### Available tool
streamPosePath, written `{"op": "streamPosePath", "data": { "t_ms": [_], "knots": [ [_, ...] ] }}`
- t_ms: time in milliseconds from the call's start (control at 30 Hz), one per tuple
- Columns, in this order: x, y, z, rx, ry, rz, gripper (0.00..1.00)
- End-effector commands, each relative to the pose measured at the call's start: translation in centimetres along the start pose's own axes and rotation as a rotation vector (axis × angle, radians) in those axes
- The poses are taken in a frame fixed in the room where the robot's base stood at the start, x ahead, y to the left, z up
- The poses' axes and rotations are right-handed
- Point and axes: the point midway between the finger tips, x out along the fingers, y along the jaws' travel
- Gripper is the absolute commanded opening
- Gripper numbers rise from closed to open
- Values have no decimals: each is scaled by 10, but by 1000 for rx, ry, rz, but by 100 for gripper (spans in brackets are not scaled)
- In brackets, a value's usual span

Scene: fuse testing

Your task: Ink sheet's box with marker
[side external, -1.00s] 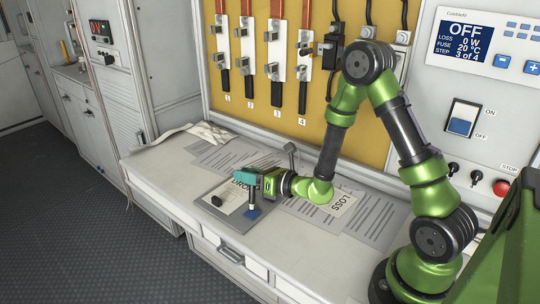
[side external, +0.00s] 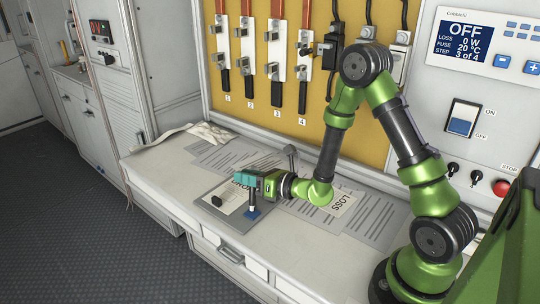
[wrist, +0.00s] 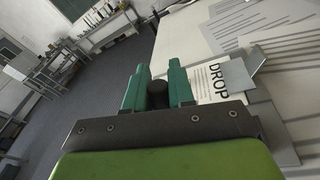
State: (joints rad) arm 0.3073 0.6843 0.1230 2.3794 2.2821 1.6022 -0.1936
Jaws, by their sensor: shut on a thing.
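A white sheet headed "DROP" (side external: 232,193) lies on a grey clipboard (side external: 211,215) on the bench. It also shows in the wrist view (wrist: 214,78), right of my fingers. My gripper (side external: 246,178), with teal fingertips, is over the sheet and shut on a dark marker (side external: 252,196). The marker stands about upright, and its round dark top shows between the fingers in the wrist view (wrist: 158,92). A blue patch (side external: 253,213) is at the marker's lower end; I cannot tell whether it is on the sheet or part of the marker. The sheet's box is not distinct.
A "LOSS" sheet (side external: 343,203) and other printed pages lie to the right and behind. A crumpled cloth (side external: 207,132) is at the back left. The fuse panel (side external: 310,118) rises behind the bench.

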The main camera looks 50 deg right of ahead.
Motion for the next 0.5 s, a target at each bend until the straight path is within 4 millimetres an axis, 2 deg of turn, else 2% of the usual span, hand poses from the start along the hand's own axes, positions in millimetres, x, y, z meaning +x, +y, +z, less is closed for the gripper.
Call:
{"op": "streamPosePath", "data": {
  "t_ms": [500],
  "knots": [
    [1,-2,-6,0,0,1,0]
  ]
}}
